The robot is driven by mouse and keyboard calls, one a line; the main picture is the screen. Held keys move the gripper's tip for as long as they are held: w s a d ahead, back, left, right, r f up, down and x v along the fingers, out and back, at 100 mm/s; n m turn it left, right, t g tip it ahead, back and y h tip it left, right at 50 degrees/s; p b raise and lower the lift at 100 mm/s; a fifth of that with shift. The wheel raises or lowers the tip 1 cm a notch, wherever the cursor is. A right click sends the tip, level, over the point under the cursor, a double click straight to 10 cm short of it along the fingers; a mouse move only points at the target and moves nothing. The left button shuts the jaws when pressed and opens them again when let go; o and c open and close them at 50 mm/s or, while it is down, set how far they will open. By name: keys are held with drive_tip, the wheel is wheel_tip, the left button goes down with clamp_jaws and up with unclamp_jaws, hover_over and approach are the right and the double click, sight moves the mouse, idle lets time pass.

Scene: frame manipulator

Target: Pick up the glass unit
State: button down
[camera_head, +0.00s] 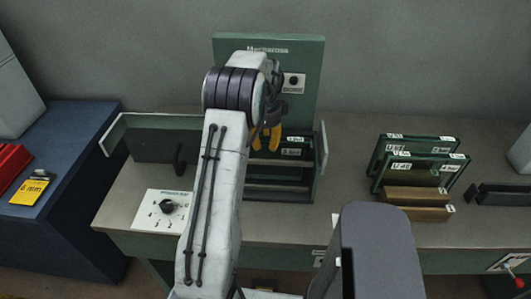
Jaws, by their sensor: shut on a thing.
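My gripper (266,140), with orange fingertips, is at the middle of the green bench machine, in front of its upright panel. It is shut on a green-framed unit with a white label (291,152), which I take to be the glass unit. My arm hides the unit's left part, and the exact grip is hard to see. The unit's lower edge is close above or in the machine's dark slots; I cannot tell if it touches. Two similar green-framed glass panes stand in a rack at the right, the front one (421,172) and the rear one (414,148).
The green machine (322,155) has side walls and a tall back panel (305,100) close behind my gripper. A white dial plate (165,210) is at the front left. Wooden rack blocks (414,203) stand right. A blue cabinet (75,150) stands left. Bench between machine and rack is clear.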

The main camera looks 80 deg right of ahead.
drive_tip(key=shift+r, duration=0.1)
wheel_tip(320, 180, up, 18)
drive_tip(key=p, duration=0.2)
idle(0.4)
idle(0.4)
wheel_tip(320, 180, up, 4)
drive_tip(key=shift+p, duration=1.15)
drive_tip(key=shift+a, duration=0.1)
